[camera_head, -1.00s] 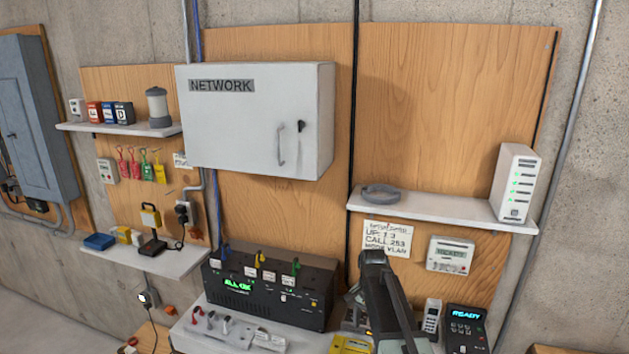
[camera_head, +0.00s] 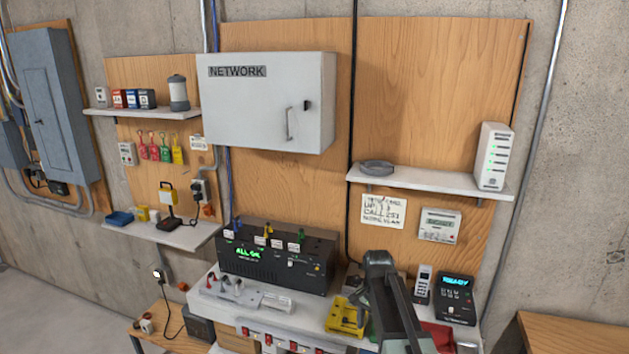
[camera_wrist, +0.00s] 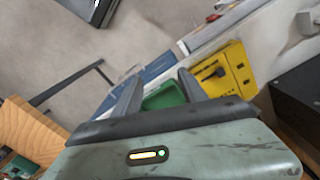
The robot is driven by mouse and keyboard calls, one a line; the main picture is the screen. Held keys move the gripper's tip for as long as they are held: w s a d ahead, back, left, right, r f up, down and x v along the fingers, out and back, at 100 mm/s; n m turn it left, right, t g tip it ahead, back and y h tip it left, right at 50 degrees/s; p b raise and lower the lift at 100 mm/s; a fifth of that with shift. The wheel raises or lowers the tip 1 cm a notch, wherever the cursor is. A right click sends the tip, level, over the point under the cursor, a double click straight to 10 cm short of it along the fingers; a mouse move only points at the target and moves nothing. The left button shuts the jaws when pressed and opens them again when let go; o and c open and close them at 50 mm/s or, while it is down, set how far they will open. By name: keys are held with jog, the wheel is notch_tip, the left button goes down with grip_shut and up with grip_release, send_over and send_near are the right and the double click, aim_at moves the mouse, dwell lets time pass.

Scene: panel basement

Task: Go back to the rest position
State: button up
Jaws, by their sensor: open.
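My gripper (camera_wrist: 160,88) shows in the wrist view with its two dark fingers apart. Nothing sits gripped between them; a green surface (camera_wrist: 165,95) is visible beyond the gap. A yellow device (camera_wrist: 220,72) lies just right of the fingers in that view. In the head view my dark arm rises in front of the white workbench (camera_head: 225,302), right of the yellow device (camera_head: 346,314). The fingertips cannot be made out there.
A black unit reading ALL OK (camera_head: 278,258) stands at the back of the bench. A handset (camera_head: 423,284) and a black READY terminal (camera_head: 455,298) stand right of my arm. The white NETWORK cabinet (camera_head: 268,110) and a shelf (camera_head: 430,180) project from the wall. Floor (camera_head: 50,315) is clear at left.

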jog(key=s+f+n+b, duration=0.8)
jog(key=s+f+b, duration=0.1)
jog(key=s, duration=0.5)
jog(key=shift+s+f, duration=0.3)
jog(key=shift+s, duration=0.1)
jog(key=shift+d, duration=0.15)
grip_shut()
dwell(0.6)
